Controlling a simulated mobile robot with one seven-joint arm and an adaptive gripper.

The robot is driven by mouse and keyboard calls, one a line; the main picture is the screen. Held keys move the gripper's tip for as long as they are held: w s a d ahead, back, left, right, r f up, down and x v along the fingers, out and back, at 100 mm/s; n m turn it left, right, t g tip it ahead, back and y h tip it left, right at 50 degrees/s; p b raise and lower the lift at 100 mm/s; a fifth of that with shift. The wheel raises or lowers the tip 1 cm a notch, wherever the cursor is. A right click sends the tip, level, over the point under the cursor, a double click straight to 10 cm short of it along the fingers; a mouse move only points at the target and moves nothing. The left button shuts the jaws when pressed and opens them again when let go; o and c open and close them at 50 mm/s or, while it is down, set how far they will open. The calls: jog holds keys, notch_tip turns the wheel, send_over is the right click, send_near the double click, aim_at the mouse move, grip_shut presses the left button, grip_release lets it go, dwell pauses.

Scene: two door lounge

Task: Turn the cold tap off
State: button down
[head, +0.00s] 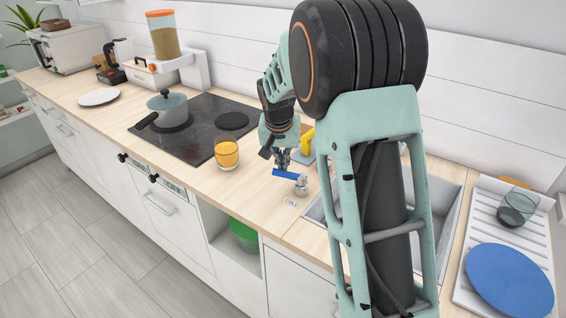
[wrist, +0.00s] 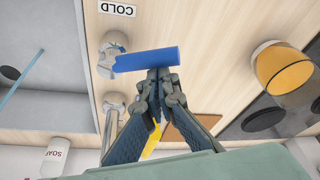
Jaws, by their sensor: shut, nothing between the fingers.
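The cold tap has a blue lever handle (head: 286,174) on a chrome base (head: 301,184), beside a COLD label (head: 291,202) on the wooden counter. In the wrist view the blue handle (wrist: 148,59) reaches from the chrome base (wrist: 108,58) across in front of my fingertips. My gripper (head: 282,165) is above and beside the handle in the head view. In the wrist view my gripper (wrist: 160,74) is shut, with its fingertips together at the handle's edge and nothing between them. I cannot tell whether they touch the handle.
An orange-filled glass (head: 227,154) stands near the black hob (head: 205,115), which holds a lidded pot (head: 168,111). The sink (head: 435,190) is partly hidden by my arm. A soap container (wrist: 54,157) stands by the sink. A blue plate (head: 509,281) lies on the right drainer.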

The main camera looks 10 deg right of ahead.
jog(key=shift+s, duration=0.1)
jog(key=n, duration=0.1)
jog(key=s+n+y, duration=0.1)
jog(key=n, duration=0.1)
jog(key=s+n+b, duration=0.1)
jog(key=shift+a+n+y, duration=0.3)
jog(key=shift+a, duration=0.05)
jog(key=s+n, duration=0.1)
jog(key=n, duration=0.1)
jog(key=s+n+y+b, duration=0.1)
jog(key=n, duration=0.2)
jog(key=shift+s+y, duration=0.3)
jog(key=shift+s, duration=0.05)
jog(key=shift+s+d+b, duration=0.2)
jog(key=shift+s+b, duration=0.15)
jog(key=shift+s, duration=0.15)
jog(key=shift+s+d, duration=0.1)
